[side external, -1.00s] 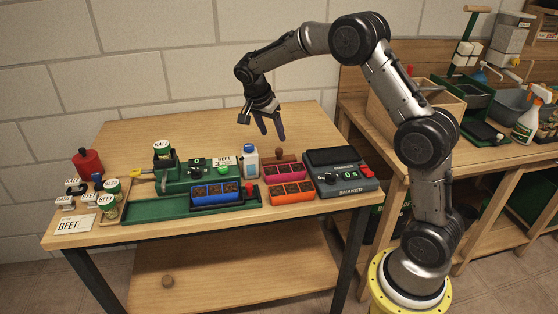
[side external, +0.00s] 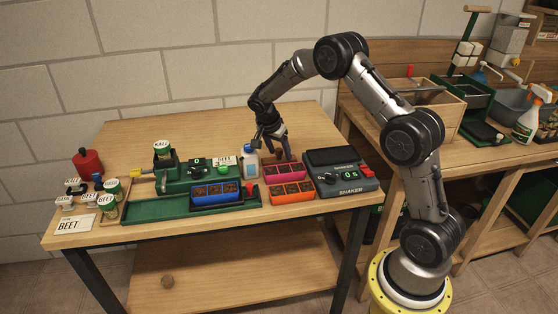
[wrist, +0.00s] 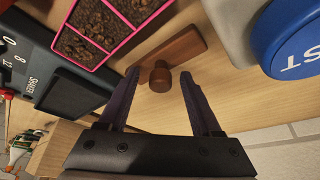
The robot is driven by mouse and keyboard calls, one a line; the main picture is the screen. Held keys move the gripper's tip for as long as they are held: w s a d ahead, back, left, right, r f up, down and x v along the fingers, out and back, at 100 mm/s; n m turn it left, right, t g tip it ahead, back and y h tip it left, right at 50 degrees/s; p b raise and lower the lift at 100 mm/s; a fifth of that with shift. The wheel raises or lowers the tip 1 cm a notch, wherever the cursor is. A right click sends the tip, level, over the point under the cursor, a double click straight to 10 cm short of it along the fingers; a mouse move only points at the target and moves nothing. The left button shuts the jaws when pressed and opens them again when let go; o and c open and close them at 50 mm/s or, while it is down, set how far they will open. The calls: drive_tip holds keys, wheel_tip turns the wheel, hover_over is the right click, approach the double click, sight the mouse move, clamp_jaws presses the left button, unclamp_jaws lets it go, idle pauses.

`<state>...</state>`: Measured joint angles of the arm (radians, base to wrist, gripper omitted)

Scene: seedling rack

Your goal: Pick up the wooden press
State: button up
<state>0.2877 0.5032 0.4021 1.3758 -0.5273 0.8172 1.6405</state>
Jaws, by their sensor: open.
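The wooden press (wrist: 178,52) is a brown flat block with a round knob handle (wrist: 161,76). In the wrist view it lies on the table just beyond my fingertips, with the knob roughly between them. My gripper (wrist: 159,78) is open and empty, its two dark fingers on either side of the knob. In the side external view my gripper (side external: 276,158) is low over the table, behind the pink tray, and the press is largely hidden by the fingers and tray. I cannot tell whether the fingers touch the knob.
A pink tray (side external: 285,179) of soil stands in front of the press. A white bottle with a blue cap (side external: 250,162) stands close to the left. The dark shaker (side external: 342,172) is to the right, and an orange tray (side external: 291,199) is nearer the front edge. The table behind is clear.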

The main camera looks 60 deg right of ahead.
clamp_jaws()
drive_tip(key=shift+r, duration=0.2)
idle(0.4)
drive_tip(key=shift+r, duration=0.65)
drive_tip(key=s+a+r, duration=0.6)
drive_tip(key=s+r, duration=0.5)
drive_tip(key=s, duration=0.1)
drive_tip(key=shift+s+r, duration=0.2)
drive_tip(key=shift+s, duration=0.15)
drive_tip(key=c, duration=0.6)
unclamp_jaws()
clamp_jaws()
